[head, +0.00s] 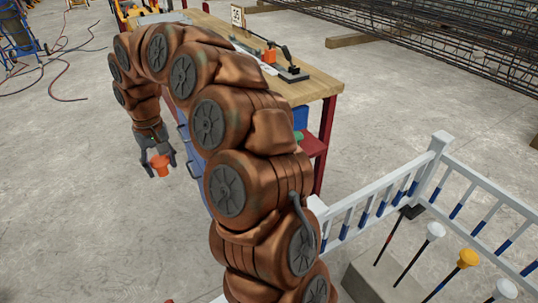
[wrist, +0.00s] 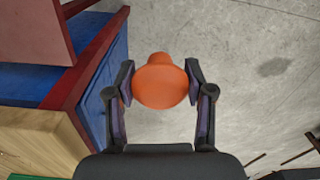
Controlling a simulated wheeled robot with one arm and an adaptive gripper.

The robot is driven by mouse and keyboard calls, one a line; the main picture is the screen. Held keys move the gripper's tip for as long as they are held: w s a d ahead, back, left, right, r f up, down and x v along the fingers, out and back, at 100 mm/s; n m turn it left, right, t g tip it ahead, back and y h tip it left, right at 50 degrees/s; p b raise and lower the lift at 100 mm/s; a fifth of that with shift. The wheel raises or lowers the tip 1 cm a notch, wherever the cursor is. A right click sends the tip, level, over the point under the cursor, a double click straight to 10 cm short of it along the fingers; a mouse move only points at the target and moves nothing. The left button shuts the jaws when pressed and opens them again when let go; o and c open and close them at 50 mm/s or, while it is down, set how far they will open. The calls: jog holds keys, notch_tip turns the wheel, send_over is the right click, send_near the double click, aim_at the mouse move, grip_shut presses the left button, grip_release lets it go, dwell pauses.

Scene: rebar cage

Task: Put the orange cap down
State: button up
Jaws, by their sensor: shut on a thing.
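The orange cap (wrist: 160,85) is held between the two fingers of my gripper (wrist: 160,90) in the wrist view. Its wide round end faces the camera and a narrower part sticks out beyond it. In the head view my gripper (head: 158,163) hangs at the left of the workbench with the orange cap (head: 160,165) between its fingertips, above the grey concrete floor. The gripper is shut on the cap. How high the cap is above the floor I cannot tell exactly.
The wooden workbench (head: 312,88) with red legs stands behind my arm, tools on top. A blue cabinet (wrist: 85,120) is close left of the gripper in the wrist view. A white railing (head: 440,145) and capped rods (head: 467,258) are at right. Open floor (head: 70,190) lies left.

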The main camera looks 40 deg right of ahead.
jog(key=s+d+f+m, duration=0.2)
jog(key=s+d+m, duration=0.2)
jog(key=s+d, duration=0.4)
jog(key=s+d+f+m, duration=0.2)
jog(key=s+d+m, duration=0.2)
jog(key=s+d, duration=0.45)
jog(key=w+d, duration=0.1)
jog(key=w, duration=0.3)
jog(key=w+d, duration=0.2)
jog(key=w, duration=0.2)
jog(key=w+d+f, duration=0.1)
jog(key=w+d, duration=0.1)
jog(key=w, duration=0.2)
jog(key=shift+w+d+f, duration=0.1)
jog(key=shift+d, duration=0.1)
jog(key=shift+f, duration=1.75)
jog(key=shift+f, duration=0.15)
jog(key=o, duration=0.8)
jog(key=shift+o, duration=0.2)
notch_tip(320, 180, up, 12)
jog(key=shift+r+p, duration=0.2)
jog(key=shift+p, duration=0.25)
